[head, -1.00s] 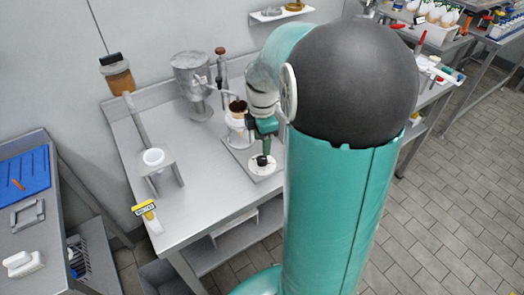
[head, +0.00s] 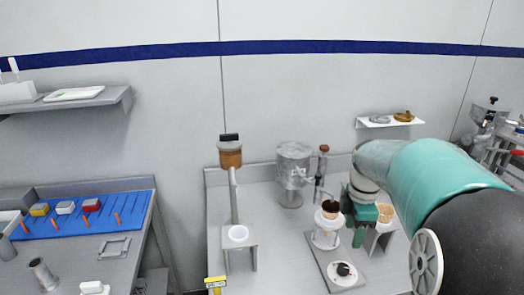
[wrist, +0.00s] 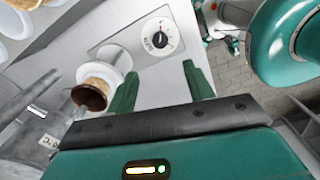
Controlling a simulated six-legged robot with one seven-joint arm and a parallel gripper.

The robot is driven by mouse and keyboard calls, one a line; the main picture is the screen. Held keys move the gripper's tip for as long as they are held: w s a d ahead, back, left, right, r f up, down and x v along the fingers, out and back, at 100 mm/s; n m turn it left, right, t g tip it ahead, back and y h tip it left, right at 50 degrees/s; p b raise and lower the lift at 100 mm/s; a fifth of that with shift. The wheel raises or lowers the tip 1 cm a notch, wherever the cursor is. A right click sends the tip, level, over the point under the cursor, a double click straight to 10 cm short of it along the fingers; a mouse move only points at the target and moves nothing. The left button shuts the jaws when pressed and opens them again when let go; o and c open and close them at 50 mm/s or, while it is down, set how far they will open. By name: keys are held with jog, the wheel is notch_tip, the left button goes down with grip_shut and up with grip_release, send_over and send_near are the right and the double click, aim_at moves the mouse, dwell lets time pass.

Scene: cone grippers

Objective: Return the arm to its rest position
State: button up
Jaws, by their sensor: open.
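My arm reaches in from the right of the head view, teal and dark with a pale wrist. My gripper (head: 361,236) is over the steel table, just right of a white holder with a brown-filled cone (head: 327,214). In the wrist view my gripper (wrist: 160,85) has its two green fingers spread apart, with nothing held between them. The cone (wrist: 90,94) shows left of the left finger there. A plate with a round dial (wrist: 159,36) lies beyond the fingers; the dial (head: 342,272) also shows in the head view. Part of my gripper is hidden behind my wrist.
Another cone (head: 381,216) stands close right of my gripper. A small wall shelf (head: 390,122) is above. A blue mat (head: 130,213) lies on the left table.

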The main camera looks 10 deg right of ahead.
jog(key=s+a+r+m+t, duration=0.2)
jog(key=s+a+m, duration=0.4)
jog(key=a, duration=0.4)
jog(key=s+a+r+m+t, duration=0.3)
jog(key=s+a+m, duration=0.4)
jog(key=a, duration=0.3)
jog(key=shift+r+m+t, duration=0.15)
jog(key=shift+m+t, duration=0.15)
jog(key=shift+m, duration=0.6)
jog(key=shift+c, duration=0.4)
